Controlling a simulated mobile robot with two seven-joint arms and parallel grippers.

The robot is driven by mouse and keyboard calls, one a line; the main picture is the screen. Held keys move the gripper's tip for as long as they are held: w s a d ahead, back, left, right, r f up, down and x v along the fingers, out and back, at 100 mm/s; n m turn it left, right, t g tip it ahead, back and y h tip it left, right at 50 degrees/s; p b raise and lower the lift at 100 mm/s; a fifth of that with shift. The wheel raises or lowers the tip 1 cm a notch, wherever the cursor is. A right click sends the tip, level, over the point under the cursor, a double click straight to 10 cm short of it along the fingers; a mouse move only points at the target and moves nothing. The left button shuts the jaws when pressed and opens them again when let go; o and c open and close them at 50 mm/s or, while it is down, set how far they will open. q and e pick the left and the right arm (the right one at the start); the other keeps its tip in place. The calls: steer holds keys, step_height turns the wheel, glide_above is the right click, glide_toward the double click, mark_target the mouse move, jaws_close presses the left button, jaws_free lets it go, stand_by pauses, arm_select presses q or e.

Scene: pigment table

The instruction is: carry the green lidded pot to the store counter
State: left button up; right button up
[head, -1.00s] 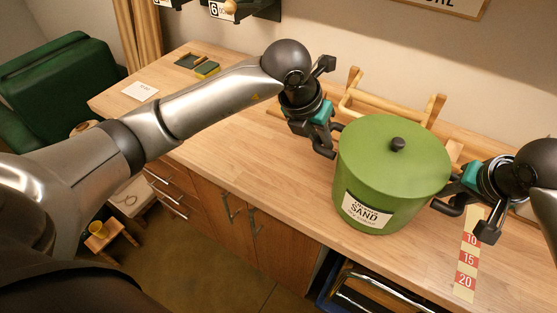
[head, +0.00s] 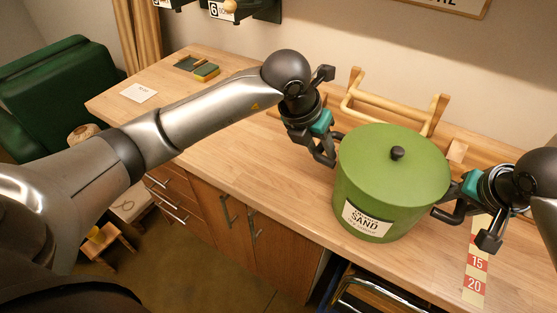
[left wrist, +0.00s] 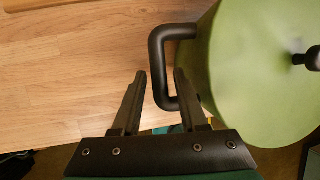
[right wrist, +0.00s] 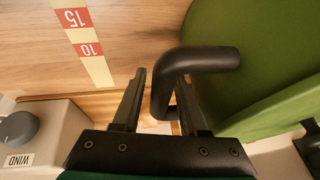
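The green lidded pot (head: 405,178) has a black knob and a white SAND label. It is upright over the wooden counter, and I cannot tell whether its base touches the wood. My left gripper (head: 330,147) is at its left handle; in the left wrist view my fingers (left wrist: 160,85) sit either side of the black handle (left wrist: 157,62). My right gripper (head: 467,218) is at the other side; in the right wrist view its fingers (right wrist: 163,85) straddle the other black handle (right wrist: 205,59). Both look closed in on the handles, though the contact is not clear.
A wooden rack (head: 392,108) stands behind the pot. A number strip (head: 476,276) lies by my right gripper.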

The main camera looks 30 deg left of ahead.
arm_select(q)
steer(key=shift+o, duration=0.5)
arm_select(e)
steer(key=shift+o, duration=0.5)
steer(key=shift+r, duration=0.15)
arm_select(q)
steer(key=v, duration=1.2)
arm_select(e)
steer(key=v, duration=1.1)
steer(key=shift+s+r, duration=0.15)
steer(key=shift+r, duration=0.2)
